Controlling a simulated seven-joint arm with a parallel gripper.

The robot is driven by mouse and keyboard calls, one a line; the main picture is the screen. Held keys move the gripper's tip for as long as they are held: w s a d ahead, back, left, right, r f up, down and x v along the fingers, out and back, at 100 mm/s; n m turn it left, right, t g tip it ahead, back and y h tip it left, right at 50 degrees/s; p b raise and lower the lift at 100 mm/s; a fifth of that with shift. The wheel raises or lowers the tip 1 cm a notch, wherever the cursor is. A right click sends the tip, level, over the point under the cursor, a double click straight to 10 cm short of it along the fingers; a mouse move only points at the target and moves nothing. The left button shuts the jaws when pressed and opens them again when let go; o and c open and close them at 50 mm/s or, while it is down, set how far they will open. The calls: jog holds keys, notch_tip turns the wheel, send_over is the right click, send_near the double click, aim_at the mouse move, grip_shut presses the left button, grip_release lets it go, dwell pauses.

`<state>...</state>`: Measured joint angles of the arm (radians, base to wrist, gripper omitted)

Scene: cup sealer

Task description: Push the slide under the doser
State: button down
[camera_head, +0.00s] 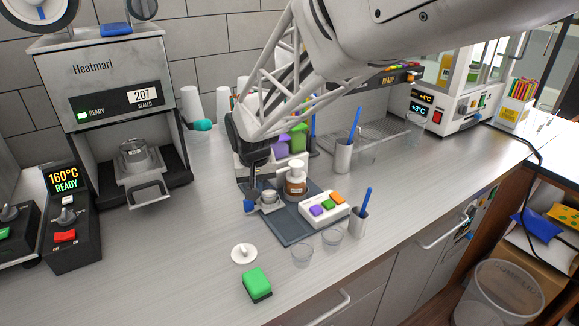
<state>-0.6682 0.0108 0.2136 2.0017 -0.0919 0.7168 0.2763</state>
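A small grey metal cup (268,198) sits on a low grey carriage at the left of a dark base plate (290,235); this carriage may be the slide, but I cannot tell for sure. A brown jar with a white top (296,180) stands just behind and right of the cup; whether it is the doser is unclear. My gripper (250,185) is low over the left edge of the base plate, close beside the small cup. Its fingers are dark and small in the picture, so contact and opening cannot be told. My arm hides what is behind it.
A Heatmarl sealer (110,100) with a pulled-out handled tray (148,192) stands at left.

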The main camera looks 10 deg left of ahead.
jog(key=s+d+m+t+y, duration=0.1)
jog(key=d+m, duration=0.1)
jog(key=m, duration=0.1)
jog(key=s+d+m+t+y, duration=0.1)
jog(key=s+d+m+t, duration=0.1)
jog(key=m, duration=0.1)
jog(key=s+d+m+t+y, duration=0.1)
jog(key=d+m+t+y, duration=0.1)
jog(key=m, duration=0.1)
jog(key=shift+s+d+f, duration=0.15)
jog(key=shift+s+f, duration=0.2)
jog(key=s+d+m+t+y, duration=0.1)
jog(key=s+d+m+y, duration=0.1)
jog(key=s+m, duration=0.3)
jog(key=shift+s+d+y, duration=0.15)
jog(key=shift+s+y, duration=0.55)
jog(key=shift+y, duration=0.1)
jog(key=shift+w, duration=0.1)
send_near(250, 203)
jog(key=x, duration=0.2)
jog(key=f+x, duration=0.1)
jog(key=x, duration=0.2)
jog(key=shift+f, duration=0.1)
jog(key=shift+w+a, duration=0.55)
jog(key=shift+a, duration=0.1)
